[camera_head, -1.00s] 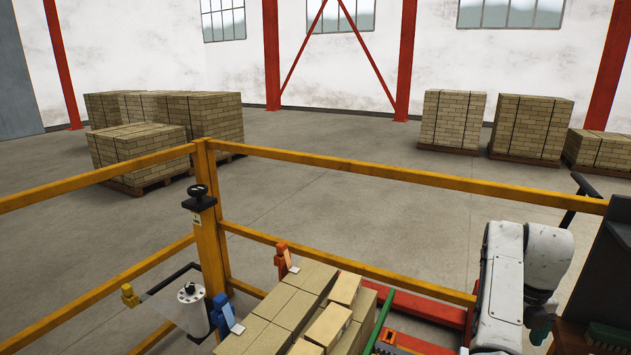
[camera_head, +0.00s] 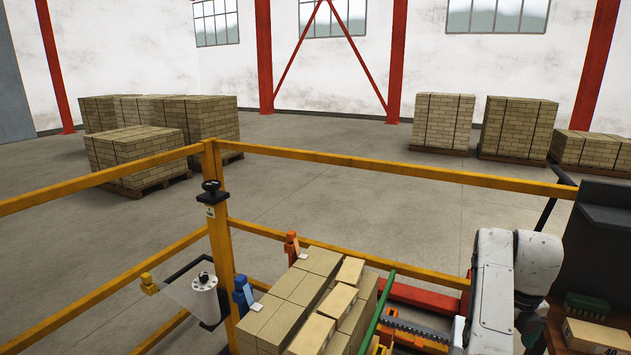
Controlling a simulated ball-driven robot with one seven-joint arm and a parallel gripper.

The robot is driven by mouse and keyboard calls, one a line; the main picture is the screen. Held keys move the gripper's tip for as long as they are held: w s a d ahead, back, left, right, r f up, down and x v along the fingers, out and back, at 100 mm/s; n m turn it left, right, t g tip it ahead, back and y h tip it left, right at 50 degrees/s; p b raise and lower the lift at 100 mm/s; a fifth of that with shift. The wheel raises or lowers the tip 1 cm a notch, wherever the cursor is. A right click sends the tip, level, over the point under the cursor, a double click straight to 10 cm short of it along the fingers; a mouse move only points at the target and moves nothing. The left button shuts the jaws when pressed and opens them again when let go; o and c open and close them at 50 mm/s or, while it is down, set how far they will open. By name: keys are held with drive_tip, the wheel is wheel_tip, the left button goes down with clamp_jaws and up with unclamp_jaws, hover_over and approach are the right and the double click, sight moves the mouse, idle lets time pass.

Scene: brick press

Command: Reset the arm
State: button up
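My arm (camera_head: 497,285) shows at the lower right as white links, bent over and reaching down out of the picture. My gripper is not in view; the bottom edge of the picture cuts off the arm. A stack of tan bricks (camera_head: 298,288) stands just left of the arm, with a few bricks lying loosely on top. I cannot tell whether my gripper holds anything.
A yellow guard rail (camera_head: 380,169) runs around the work area, with a post (camera_head: 219,240) at its corner. A white roll (camera_head: 204,298) hangs at lower left. A dark bench (camera_head: 600,225) with a box (camera_head: 597,337) stands at right. Strapped brick pallets (camera_head: 444,122) stand farther off.

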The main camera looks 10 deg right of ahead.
drive_tip(key=s+a+f+n+h, duration=0.1)
drive_tip(key=s+f+n, duration=0.2)
drive_tip(key=n, duration=0.2)
drive_tip(key=s+a+f+n+t+h, duration=0.1)
drive_tip(key=s+f+n, duration=0.2)
drive_tip(key=n, duration=0.3)
drive_tip(key=s+a+f+n+t, duration=0.1)
drive_tip(key=s+f+n, duration=0.2)
drive_tip(key=n, duration=0.3)
drive_tip(key=shift+s+a+h, duration=0.1)
drive_tip(key=shift+s+h, duration=0.3)
drive_tip(key=shift+s, duration=0.35)
drive_tip(key=s+a+f+n+t+y, duration=0.1)
drive_tip(key=s+a+n+t+y, duration=0.2)
drive_tip(key=s+a+n, duration=1.45)
drive_tip(key=s+d+f+n+g, duration=0.2)
drive_tip(key=s+d+f+g, duration=0.1)
drive_tip(key=s+f, duration=0.3)
drive_tip(key=shift+s+g, duration=0.4)
drive_tip(key=shift+g, duration=0.1)
drive_tip(key=shift+n, duration=0.25)
